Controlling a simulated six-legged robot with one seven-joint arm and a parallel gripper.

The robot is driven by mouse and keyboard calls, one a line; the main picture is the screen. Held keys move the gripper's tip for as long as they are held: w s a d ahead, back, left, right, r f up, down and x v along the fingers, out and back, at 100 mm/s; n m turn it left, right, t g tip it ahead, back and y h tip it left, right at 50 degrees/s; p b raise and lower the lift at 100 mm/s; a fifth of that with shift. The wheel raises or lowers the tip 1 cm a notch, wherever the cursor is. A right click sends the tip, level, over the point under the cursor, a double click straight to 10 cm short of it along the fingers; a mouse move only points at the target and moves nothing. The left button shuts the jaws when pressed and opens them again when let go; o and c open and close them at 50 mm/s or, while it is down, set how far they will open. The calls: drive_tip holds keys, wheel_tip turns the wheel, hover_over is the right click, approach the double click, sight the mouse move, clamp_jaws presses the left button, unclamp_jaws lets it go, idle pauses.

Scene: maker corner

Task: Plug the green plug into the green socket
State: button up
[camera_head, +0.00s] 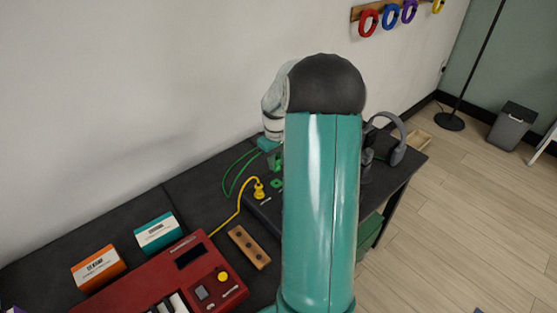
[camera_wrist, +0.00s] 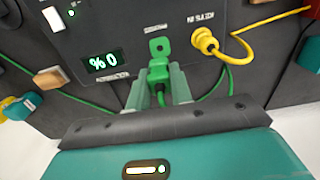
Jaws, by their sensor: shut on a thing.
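The green plug (camera_wrist: 158,71) is between the two fingers of my gripper (camera_wrist: 158,82) in the wrist view, with its green cable running back between them. The green socket (camera_wrist: 159,46) is on the dark panel (camera_wrist: 120,35), just beyond the plug's front end; its hole shows uncovered. I cannot tell whether the plug touches the panel. In the head view the green socket (camera_head: 277,183) lies just below the green plug (camera_head: 276,161), and my arm hides much of the panel and part of my gripper.
A yellow plug (camera_wrist: 205,42) sits in the panel beside the green socket, its yellow cable (camera_head: 238,207) trailing away. A wooden block (camera_head: 249,246), a red device (camera_head: 190,270), teal box (camera_head: 158,233) and orange box (camera_head: 98,268) lie left. Grey headphones (camera_head: 398,145) stand right.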

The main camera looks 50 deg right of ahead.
drive_tip(key=shift+s+f, duration=0.1)
drive_tip(key=shift+f, duration=2.75)
drive_tip(key=shift+f, duration=0.65)
drive_tip(key=o, duration=1)
wheel_tip(320, 180, up, 14)
drive_tip(key=shift+f, duration=0.1)
idle(0.4)
